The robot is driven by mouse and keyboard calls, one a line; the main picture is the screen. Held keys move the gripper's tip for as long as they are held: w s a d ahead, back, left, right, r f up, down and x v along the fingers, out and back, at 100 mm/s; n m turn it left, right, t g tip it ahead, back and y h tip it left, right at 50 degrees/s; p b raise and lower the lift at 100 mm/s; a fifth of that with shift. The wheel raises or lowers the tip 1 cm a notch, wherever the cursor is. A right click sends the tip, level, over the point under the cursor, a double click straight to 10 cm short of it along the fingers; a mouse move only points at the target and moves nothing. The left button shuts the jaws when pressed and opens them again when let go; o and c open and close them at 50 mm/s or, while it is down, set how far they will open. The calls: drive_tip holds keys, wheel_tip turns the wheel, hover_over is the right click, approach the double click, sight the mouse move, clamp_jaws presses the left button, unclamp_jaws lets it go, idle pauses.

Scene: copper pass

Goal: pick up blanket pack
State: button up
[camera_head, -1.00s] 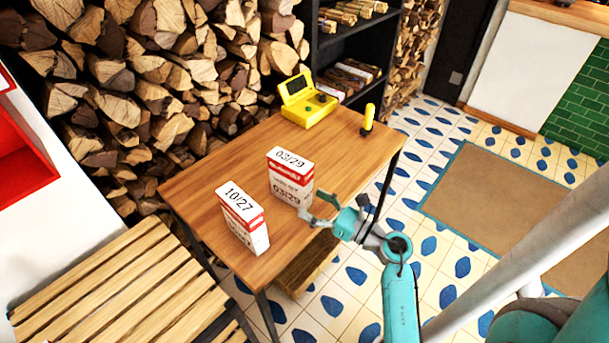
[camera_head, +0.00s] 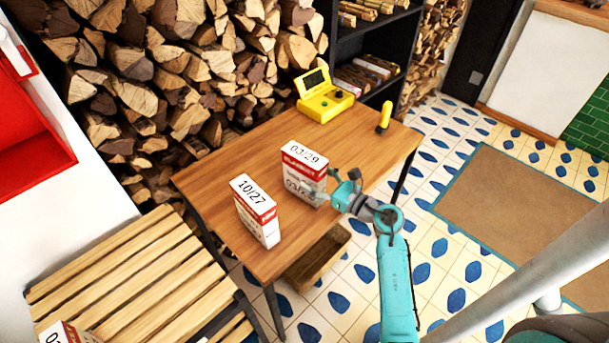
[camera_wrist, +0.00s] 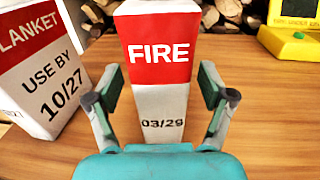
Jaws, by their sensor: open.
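A white and red blanket pack dated 03/29 (camera_head: 304,176) stands upright on the wooden table. In the wrist view, this pack (camera_wrist: 160,62) fills the centre, with "FIRE" on its red band. My gripper (camera_head: 328,188) is open at its right side in the head view. In the wrist view, the fingers of my gripper (camera_wrist: 161,75) flank the pack's left and right edges; I cannot tell whether they touch it. A second pack dated 10/27 (camera_head: 256,212) stands to the left, and also shows in the wrist view (camera_wrist: 40,75).
The wooden table (camera_head: 225,165) also holds a yellow case (camera_head: 324,103) and a yellow upright item (camera_head: 384,116) at the back. A slatted bench (camera_head: 135,275) is at left, with part of another pack (camera_head: 68,333) on it. Stacked firewood (camera_head: 170,80) stands behind the table.

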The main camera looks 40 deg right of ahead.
sight(309, 156)
drive_tip(key=shift+w+a, duration=0.15)
drive_tip(key=shift+w, duration=1.4)
clamp_jaws()
wheel_tip(309, 156, up, 10)
drive_tip(key=shift+f, duration=0.1)
drive_tip(key=shift+s, duration=0.1)
